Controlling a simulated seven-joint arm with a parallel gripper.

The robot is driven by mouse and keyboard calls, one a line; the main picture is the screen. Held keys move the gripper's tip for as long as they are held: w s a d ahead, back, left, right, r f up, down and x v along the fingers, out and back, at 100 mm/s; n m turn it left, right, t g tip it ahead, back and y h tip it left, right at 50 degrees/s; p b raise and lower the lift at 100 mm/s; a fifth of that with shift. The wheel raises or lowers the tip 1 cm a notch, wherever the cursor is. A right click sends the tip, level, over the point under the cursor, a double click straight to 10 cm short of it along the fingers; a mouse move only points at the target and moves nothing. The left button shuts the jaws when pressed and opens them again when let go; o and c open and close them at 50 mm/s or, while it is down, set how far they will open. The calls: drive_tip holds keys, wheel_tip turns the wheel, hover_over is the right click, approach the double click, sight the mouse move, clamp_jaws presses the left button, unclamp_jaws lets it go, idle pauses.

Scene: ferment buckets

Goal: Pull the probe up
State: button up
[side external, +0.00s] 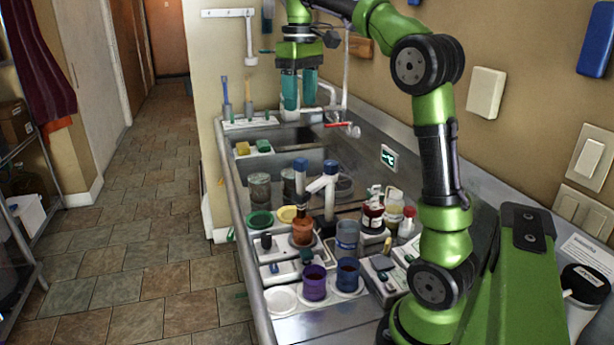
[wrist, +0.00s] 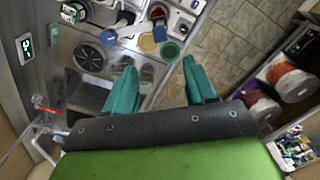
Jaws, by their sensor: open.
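A slim upright piece with a blue cap (side external: 301,166), which looks like the probe, stands above an orange-brown bucket (side external: 303,231). I cannot tell how deep its lower end sits. Beside it is a white angled stand arm (side external: 322,184) with a blue top; the white arm also shows in the wrist view (wrist: 134,29). My gripper (side external: 299,106) hangs high over the sink at the back, well away from the probe. Its teal fingers are apart with nothing between them, as the wrist view also shows (wrist: 159,65).
Purple (side external: 314,284) and blue (side external: 347,274) buckets stand in front. Green (side external: 259,221) and yellow (side external: 287,214) lids lie to the left. Jars (side external: 372,218) stand to the right. A red-handled tap (side external: 339,124) and a wall are close to my gripper.

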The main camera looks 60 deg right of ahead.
drive_tip(key=shift+r, duration=1.7)
